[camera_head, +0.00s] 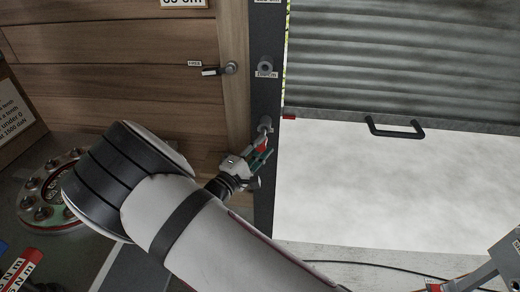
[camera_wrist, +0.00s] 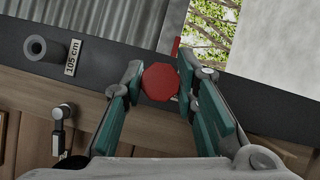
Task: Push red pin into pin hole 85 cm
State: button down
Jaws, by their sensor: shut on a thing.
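My gripper (camera_head: 261,149) is shut on the red pin (camera_head: 261,144) at the dark upright post (camera_head: 265,95). In the wrist view the pin's red many-sided head (camera_wrist: 160,82) sits between the green fingers of my gripper (camera_wrist: 160,88), in front of the post. A higher hole (camera_wrist: 36,47) carries a 105 cm label (camera_wrist: 73,57). No 85 cm label is readable.
A grey slatted shutter (camera_head: 400,55) with a black handle (camera_head: 395,128) is partly raised right of the post. A wooden panel (camera_head: 110,75) with a small latch (camera_head: 222,70) is left. A flanged disc (camera_head: 32,205) and a cardboard box (camera_head: 15,115) stand at far left.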

jog(key=shift+w+d+b, duration=0.1)
jog(key=shift+w+b, duration=1.05)
jog(key=shift+w, duration=1.25)
jog(key=c, duration=1.2)
grip_release()
jog(key=v, duration=1.2)
jog(key=s+d+r+m+g+p, duration=0.25)
jog(key=d+r+g, duration=0.25)
jog(key=d, duration=0.4)
jog(key=s+d+r+m+g+p, duration=0.1)
jog(key=s+d+r+m+g, duration=0.4)
jog(key=d, duration=0.4)
jog(key=s+d+r+m+g+p, duration=0.1)
jog(key=s+d+r+m+g, duration=0.1)
jog(key=d+r+g, duration=0.35)
jog(key=s+d+r+m+t+y+p, duration=0.1)
jog(key=s+r+y, duration=0.4)
jog(key=s, duration=0.6)
jog(key=s+d+r+m+t+y+p, duration=0.2)
jog(key=s+d+r+m+y+p, duration=0.2)
jog(key=s+r, duration=0.5)
jog(key=s+d+y+p, duration=0.1)
jog(key=s+d, duration=0.1)
jog(key=s, duration=0.1)
jog(key=shift+s, duration=0.35)
